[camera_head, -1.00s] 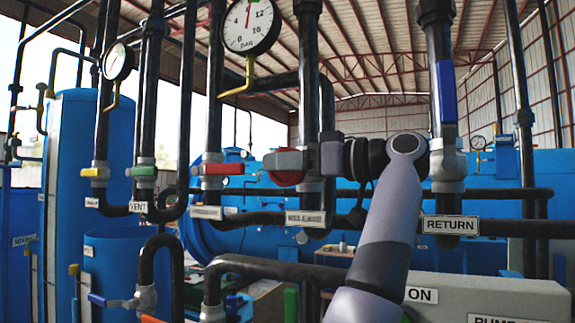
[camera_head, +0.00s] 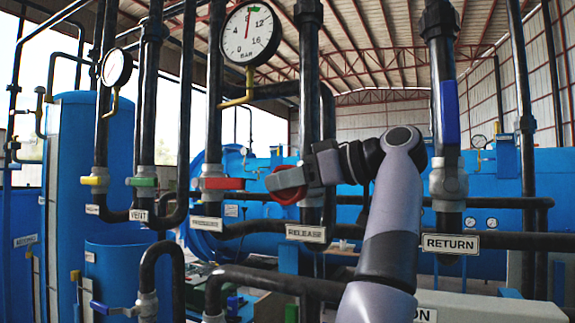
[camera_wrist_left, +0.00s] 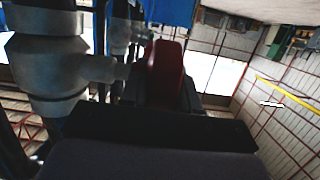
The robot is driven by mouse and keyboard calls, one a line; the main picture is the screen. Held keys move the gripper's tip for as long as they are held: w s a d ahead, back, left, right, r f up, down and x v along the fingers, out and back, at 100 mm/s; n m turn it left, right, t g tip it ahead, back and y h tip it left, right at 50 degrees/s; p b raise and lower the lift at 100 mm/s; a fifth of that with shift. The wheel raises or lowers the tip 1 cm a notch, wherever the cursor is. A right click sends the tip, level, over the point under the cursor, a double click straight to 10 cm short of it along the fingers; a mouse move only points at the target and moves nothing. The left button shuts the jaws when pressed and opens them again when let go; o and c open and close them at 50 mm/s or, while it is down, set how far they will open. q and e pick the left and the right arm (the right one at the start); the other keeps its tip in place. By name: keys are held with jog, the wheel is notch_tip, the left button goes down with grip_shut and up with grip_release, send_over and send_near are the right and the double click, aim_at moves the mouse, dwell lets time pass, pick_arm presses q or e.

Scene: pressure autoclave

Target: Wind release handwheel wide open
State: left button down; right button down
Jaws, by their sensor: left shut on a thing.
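The red release handwheel (camera_head: 285,199) sits on the vertical black pipe in the middle of the head view, above the RELEASE plate (camera_head: 306,233). The grey fingers hide much of the wheel. In the left wrist view the red wheel (camera_wrist_left: 166,72) stands edge-on between the dark fingers (camera_wrist_left: 165,98), beside a grey valve body (camera_wrist_left: 50,62). My right gripper is not in view.
A pressure gauge (camera_head: 250,33) hangs above left of the wheel. A red lever valve (camera_head: 222,184) is close on the left, with green (camera_head: 142,182) and yellow (camera_head: 92,181) levers farther left. A blue lever (camera_head: 449,112) stands above the RETURN plate (camera_head: 450,243) on the right.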

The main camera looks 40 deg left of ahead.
pick_arm(q)
jog(key=shift+r+t+h, duration=0.1)
jog(key=shift+t+h, duration=0.3)
jog(key=shift+h, duration=0.4)
jog(key=shift+a+t+h, duration=0.1)
jog(key=shift+t+h, duration=0.2)
jog(key=shift+h, duration=1)
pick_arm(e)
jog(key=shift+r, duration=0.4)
pick_arm(q)
jog(key=shift+f, duration=0.2)
jog(key=c, duration=0.9)
grip_release()
